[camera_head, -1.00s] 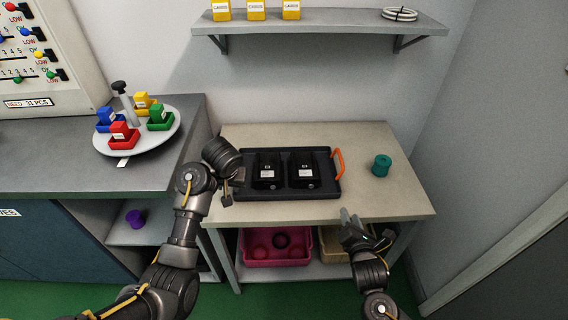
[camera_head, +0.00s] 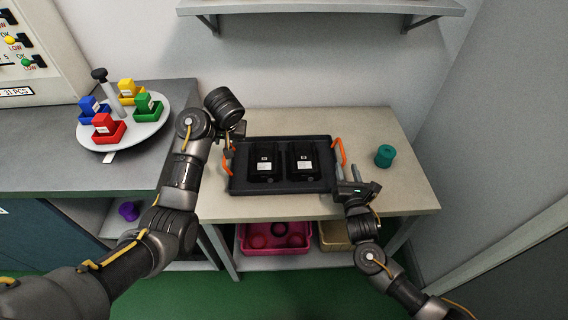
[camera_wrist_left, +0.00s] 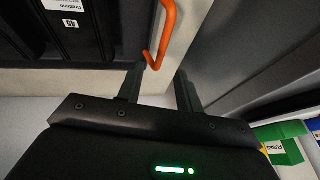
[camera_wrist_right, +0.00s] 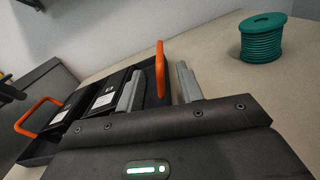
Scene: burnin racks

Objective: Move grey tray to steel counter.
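The dark grey tray (camera_head: 235,185) lies on the beige table and holds two black boxes (camera_head: 264,163) with white labels. It has an orange handle at each end, the left one (camera_head: 227,158) and the right one (camera_head: 340,152). My left gripper (camera_head: 232,150) is at the left handle. My right gripper (camera_head: 348,177) is beside the right handle. In the right wrist view its open fingers (camera_wrist_right: 158,88) stand either side of that handle (camera_wrist_right: 160,68). The grey steel counter (camera_head: 40,155) is at the left.
A white turntable (camera_head: 145,130) with several coloured bins stands on the counter. A teal spool (camera_head: 385,156) is on the beige table (camera_head: 405,190), right of the tray. A pink bin (camera_head: 290,252) sits on the lower shelf. A wall shelf (camera_head: 320,7) hangs above.

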